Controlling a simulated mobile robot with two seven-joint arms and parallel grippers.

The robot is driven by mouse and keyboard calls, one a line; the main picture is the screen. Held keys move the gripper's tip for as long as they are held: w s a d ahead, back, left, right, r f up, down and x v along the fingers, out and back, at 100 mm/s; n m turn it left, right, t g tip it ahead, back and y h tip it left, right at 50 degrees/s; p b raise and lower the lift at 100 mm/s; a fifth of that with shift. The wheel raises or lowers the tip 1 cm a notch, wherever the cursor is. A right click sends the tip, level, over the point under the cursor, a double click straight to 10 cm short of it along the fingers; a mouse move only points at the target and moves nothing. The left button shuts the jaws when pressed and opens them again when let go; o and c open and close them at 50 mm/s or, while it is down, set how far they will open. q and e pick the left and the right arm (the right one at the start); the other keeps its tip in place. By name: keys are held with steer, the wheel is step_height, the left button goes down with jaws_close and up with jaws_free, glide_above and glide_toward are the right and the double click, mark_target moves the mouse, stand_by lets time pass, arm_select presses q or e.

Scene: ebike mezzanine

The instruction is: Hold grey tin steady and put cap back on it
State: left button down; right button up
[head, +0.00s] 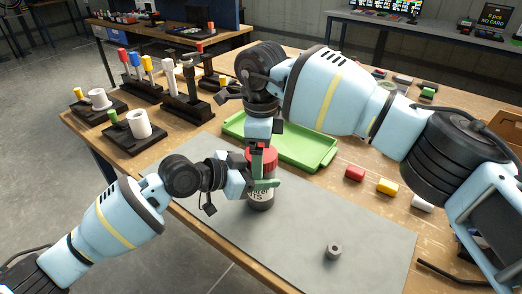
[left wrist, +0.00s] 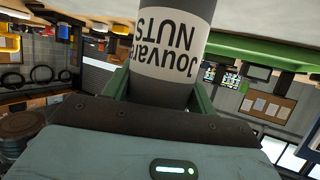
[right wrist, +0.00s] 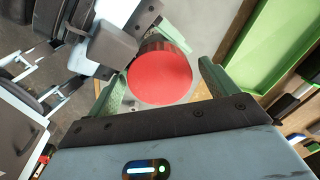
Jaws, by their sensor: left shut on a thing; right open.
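My right gripper (head: 262,150) points down over the cap. In the right wrist view its fingers are open, one on each side of the red cap (right wrist: 160,77), with gaps showing. The cap hides the tin's mouth.
A green tray (head: 318,165) lies just behind the tin. A metal nut (head: 334,251) lies on the mat (head: 290,235) at the front right. Black stands with coloured pegs (head: 137,128) fill the left. The front mat is mostly clear.

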steer(key=shift+r, duration=2.45)
steer(key=c, duration=0.3)
step_height(320, 180, up, 3)
steer(key=shift+r+m, duration=0.1)
steer(key=shift+m, duration=0.4)
steer(key=shift+f, duration=4.1)
